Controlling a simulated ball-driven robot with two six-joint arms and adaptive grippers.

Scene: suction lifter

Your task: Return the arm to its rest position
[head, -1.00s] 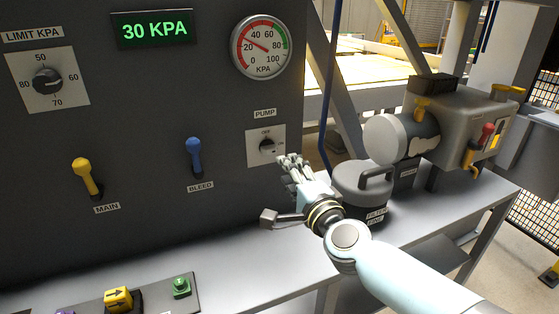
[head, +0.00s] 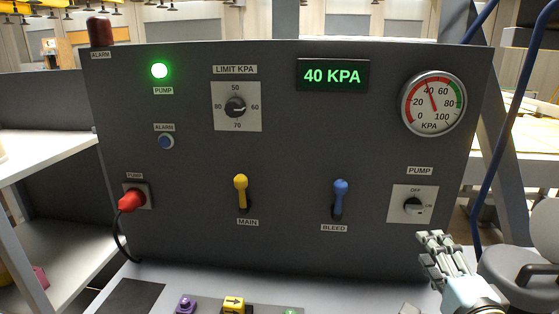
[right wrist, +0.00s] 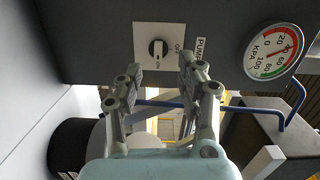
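My right gripper (head: 424,272) is open and empty in front of the dark control panel (head: 290,140). It is low at the right, below the pump knob (head: 413,206) and apart from it. In the right wrist view its open fingers (right wrist: 160,65) have a clear gap between them, with the pump knob (right wrist: 158,48) beyond. The knob's white mark points to the ON side. The green pump lamp (head: 159,70) is lit. The display (head: 332,76) reads 40 KPA, and the gauge (head: 433,103) needle stands near 40. My left gripper is not in view.
The yellow main lever (head: 240,193) and blue bleed lever (head: 340,198) point up. A red plug (head: 131,200) sits at the left of the panel. A button box with a yellow arrow block (head: 234,305) lies on the bench. A grey filter canister (head: 520,275) stands right of my gripper.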

